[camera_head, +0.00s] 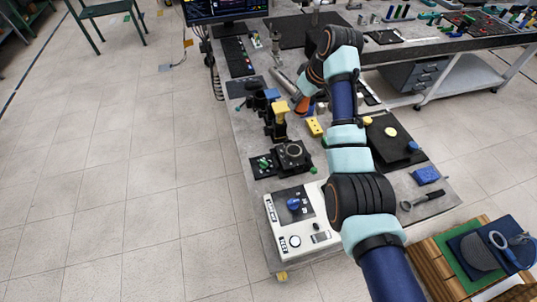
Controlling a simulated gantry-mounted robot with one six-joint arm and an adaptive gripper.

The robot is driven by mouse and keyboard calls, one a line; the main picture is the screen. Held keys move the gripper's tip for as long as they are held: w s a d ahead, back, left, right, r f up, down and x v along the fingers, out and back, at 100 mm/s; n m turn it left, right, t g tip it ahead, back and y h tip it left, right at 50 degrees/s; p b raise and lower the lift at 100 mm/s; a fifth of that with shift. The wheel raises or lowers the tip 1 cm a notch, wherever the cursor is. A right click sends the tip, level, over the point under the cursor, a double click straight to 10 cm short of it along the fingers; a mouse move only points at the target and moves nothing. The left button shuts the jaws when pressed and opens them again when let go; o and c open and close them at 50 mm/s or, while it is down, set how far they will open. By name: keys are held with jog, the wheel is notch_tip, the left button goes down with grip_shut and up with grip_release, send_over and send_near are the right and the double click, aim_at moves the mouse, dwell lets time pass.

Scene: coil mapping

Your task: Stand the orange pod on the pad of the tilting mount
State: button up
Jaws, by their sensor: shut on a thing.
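My arm reaches from the lower right over the workbench, and my gripper (303,98) is at its far end, mostly hidden behind the wrist. A small orange piece (301,107), which looks like the orange pod, shows at the fingers; the gripper is shut on it. A dark square device with a round ringed pad on top (293,152) stands nearer the camera, with green knobs beside it. It looks like the tilting mount, and its pad appears bare. The orange piece is apart from this pad, beyond it. The finger contact is too small to see clearly.
A dark post with a yellow-orange top (280,107) stands close left of my gripper. A yellow block (314,127) lies between gripper and mount. A white control box (302,222) with a blue knob is at the near end. A black plate (392,140) lies right of my arm.

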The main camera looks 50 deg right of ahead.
jog(key=shift+w, duration=0.15)
jog(key=shift+f, duration=0.15)
notch_tip(320, 180, down, 20)
jog(key=b, duration=0.4)
jog(key=shift+r, duration=0.2)
jog(key=shift+f, duration=0.1)
jog(key=o, duration=1.2)
jog(key=shift+o, duration=0.2)
